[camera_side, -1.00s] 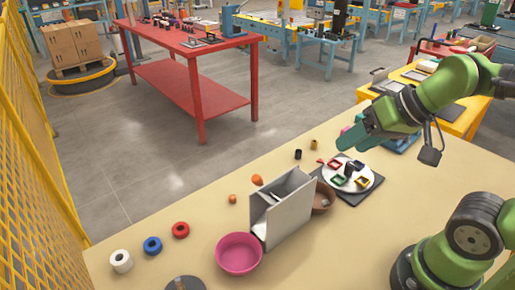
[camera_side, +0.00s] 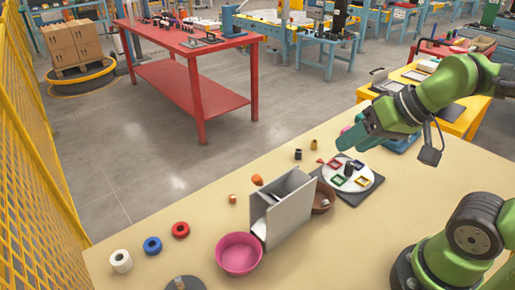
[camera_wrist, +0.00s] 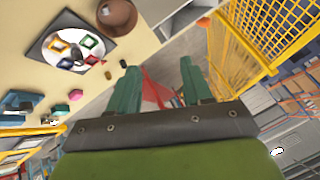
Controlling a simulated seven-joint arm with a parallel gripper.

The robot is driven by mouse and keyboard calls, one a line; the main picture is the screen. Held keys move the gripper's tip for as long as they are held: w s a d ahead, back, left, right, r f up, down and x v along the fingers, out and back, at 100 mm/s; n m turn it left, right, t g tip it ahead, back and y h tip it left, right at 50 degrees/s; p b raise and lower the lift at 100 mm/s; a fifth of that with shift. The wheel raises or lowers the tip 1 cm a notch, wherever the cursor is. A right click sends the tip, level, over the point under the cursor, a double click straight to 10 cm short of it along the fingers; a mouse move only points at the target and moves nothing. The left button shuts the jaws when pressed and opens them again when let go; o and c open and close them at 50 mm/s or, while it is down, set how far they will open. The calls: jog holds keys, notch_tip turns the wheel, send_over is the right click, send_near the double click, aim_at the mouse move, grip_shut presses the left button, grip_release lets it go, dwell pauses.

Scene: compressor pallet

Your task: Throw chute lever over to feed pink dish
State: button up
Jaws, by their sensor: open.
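The chute (camera_side: 290,217) is an upright grey box, open at the top, standing on the tan table in the side view. The pink dish (camera_side: 238,257) sits at its near left foot. A brown dish (camera_side: 324,197) sits at its right side, partly hidden by it, and also shows in the wrist view (camera_wrist: 118,14). I cannot clearly make out a lever on the chute. My gripper (camera_side: 346,143) is above the table's back right, away from the chute. In the wrist view its two teal fingers (camera_wrist: 157,70) are spread with nothing between them.
A round white plate (camera_side: 347,187) with coloured frames lies on a dark mat, right of the chute. White, blue (camera_side: 152,245) and red rings lie at the left. Yellow mesh fencing (camera_side: 30,170) borders the left.

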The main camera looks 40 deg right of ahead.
jog(key=shift+a+f, duration=0.1)
jog(key=shift+a, duration=0.15)
jog(key=c, duration=0.3)
jog(key=n+g+h, duration=0.4)
jog(key=n+g, duration=0.2)
jog(key=n, duration=0.2)
send_near(255, 177)
notch_tip(255, 177, up, 2)
jog(key=s+a, duration=0.2)
jog(key=shift+w+a+r+m+h, duration=0.75)
jog(key=shift+a+r+m+h, duration=0.25)
jog(key=shift+a+r+h, duration=0.85)
jog(key=shift+y, duration=0.35)
jog(key=x, duration=1.6)
jog(key=shift+s+d, duration=0.15)
jog(key=shift+c, duration=0.4)
grip_shut()
